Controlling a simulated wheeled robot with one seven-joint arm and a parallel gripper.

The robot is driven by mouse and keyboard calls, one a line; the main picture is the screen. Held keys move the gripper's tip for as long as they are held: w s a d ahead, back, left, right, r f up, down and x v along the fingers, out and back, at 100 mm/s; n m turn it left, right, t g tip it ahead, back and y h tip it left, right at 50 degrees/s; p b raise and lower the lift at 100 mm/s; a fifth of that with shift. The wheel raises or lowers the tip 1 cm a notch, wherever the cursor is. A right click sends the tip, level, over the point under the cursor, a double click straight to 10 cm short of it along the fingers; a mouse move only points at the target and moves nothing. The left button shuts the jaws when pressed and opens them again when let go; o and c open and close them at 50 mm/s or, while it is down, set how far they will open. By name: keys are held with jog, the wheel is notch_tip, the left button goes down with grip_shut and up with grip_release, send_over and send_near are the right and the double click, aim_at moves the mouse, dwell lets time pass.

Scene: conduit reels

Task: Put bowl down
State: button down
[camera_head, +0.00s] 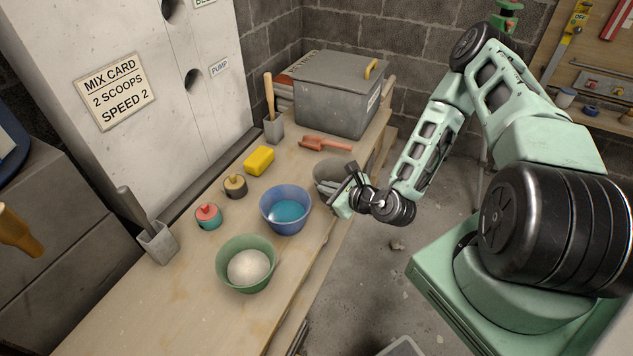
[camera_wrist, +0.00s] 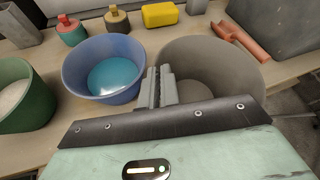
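A grey bowl (camera_head: 330,168) is at the right edge of the workbench, partly hidden behind my gripper (camera_head: 350,188) in the head view. In the wrist view, the grey bowl (camera_wrist: 232,62) looks upright and empty. The fingers of my gripper (camera_wrist: 161,86) are close together on its left rim, one on each side of the wall. I cannot tell whether its base touches the bench. A blue bowl (camera_head: 271,198) with blue liquid stands just left of it, and it also shows in the wrist view (camera_wrist: 80,66).
A green bowl (camera_head: 232,282) with pale powder stands nearer on the bench (camera_head: 140,318). Behind are a yellow block (camera_head: 259,160), two small lidded pots (camera_head: 208,216), a red-brown scoop (camera_head: 327,143) and a large grey box (camera_head: 340,95). The bench's near left is clear.

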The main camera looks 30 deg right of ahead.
aim_at(318, 174)
jog(key=w+d+r+n+g+y+b, duration=0.1)
jog(key=w+r+n+g+y+b, duration=0.1)
jog(key=w+r+n+y+b, duration=0.5)
jog(key=f+p, duration=0.1)
jog(key=f, duration=0.2)
jog(key=w+f+m+h+p, duration=0.1)
jog(key=f, duration=0.2)
jog(key=w+f+m+h+p, duration=0.1)
jog(key=f, duration=0.3)
jog(key=shift+w+d+f, duration=0.1)
jog(key=shift+w+d, duration=0.05)
jog(key=shift+w, duration=0.05)
jog(key=shift+f, duration=0.1)
jog(key=c, duration=1.6)
grip_release()
